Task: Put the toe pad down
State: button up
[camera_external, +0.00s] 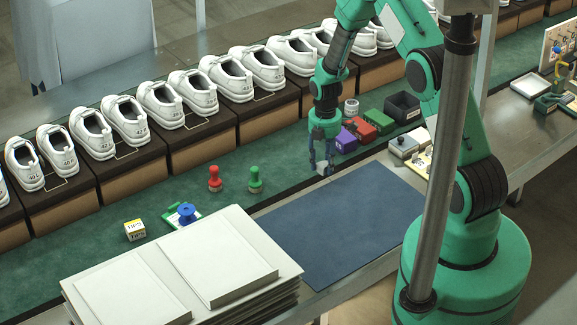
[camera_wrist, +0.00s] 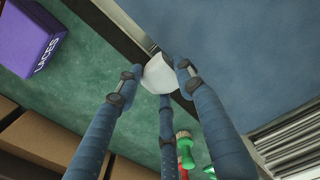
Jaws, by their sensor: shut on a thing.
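The toe pad (camera_external: 324,170) is a small whitish piece at the fingertips of my gripper (camera_external: 321,161). My gripper points down and is shut on it. In the wrist view the pad (camera_wrist: 160,74) sits between the three dark blue fingers, which partly cover it. The pad appears over the dark strip between the green belt and the blue mat (camera_external: 335,220). I cannot tell its exact height above the surface.
A purple box (camera_external: 346,139), red box (camera_external: 362,127) and green box (camera_external: 380,121) stand behind my gripper. Red (camera_external: 215,180) and green (camera_external: 255,181) stamps stand to its left. Stacked white panels (camera_external: 190,270) lie front left. The blue mat is bare.

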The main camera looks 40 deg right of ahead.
jog(key=w+a, duration=0.2)
jog(key=w, duration=0.2)
jog(key=w+a+r+m, duration=0.1)
jog(key=w+a, duration=0.1)
jog(key=w, duration=0.1)
jog(key=w+a+m, duration=0.1)
jog(key=w+a, duration=0.1)
jog(key=w, duration=0.2)
jog(key=shift+w+a+r, duration=0.15)
jog(key=shift+w+r, duration=0.2)
jog(key=w+a+r+m, duration=0.2)
jog(key=w+a+r, duration=0.1)
jog(key=w+a, duration=0.6)
jog(key=shift+w+r+m+b, duration=0.25)
jog(key=shift+w+m+b, duration=0.2)
jog(key=shift+w, duration=0.1)
jog(key=shift+a+f, duration=0.1)
send_over(245, 166)
jog(key=shift+w+f, duration=0.1)
jog(key=shift+f, duration=2.95)
jog(key=shift+f, duration=1.9)
jog(key=shift+f+b, duration=0.15)
jog(key=shift+b, duration=0.25)
